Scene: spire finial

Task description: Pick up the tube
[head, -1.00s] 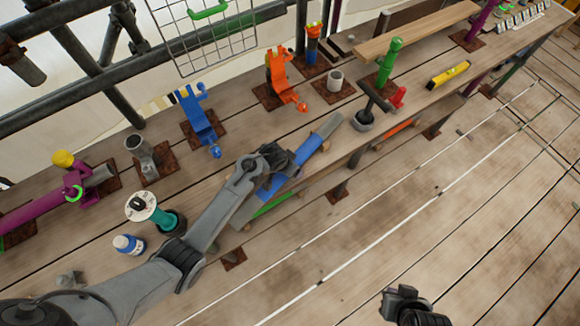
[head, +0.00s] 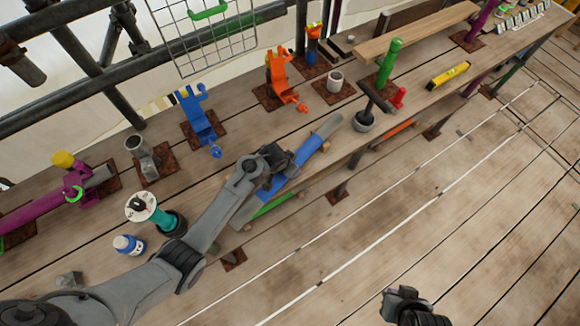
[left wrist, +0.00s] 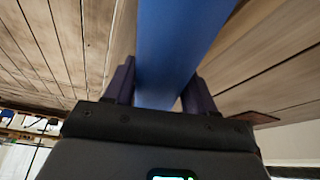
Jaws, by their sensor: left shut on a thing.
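The tube is a grey pipe with a blue middle section (head: 308,150), lying at a slant along the front edge of the bench. My left gripper (head: 279,162) is over its blue section in the head view and shut on it. In the left wrist view the blue tube (left wrist: 176,45) runs between the two dark fingers of my left gripper (left wrist: 158,88). I cannot tell if the tube is clear of its supports. My right gripper (head: 392,303) is at the bottom right, away from the bench, and its jaws are too small to judge.
A teal-and-white reel (head: 150,212) and a small bottle (head: 128,244) stand left. The floor in front is clear.

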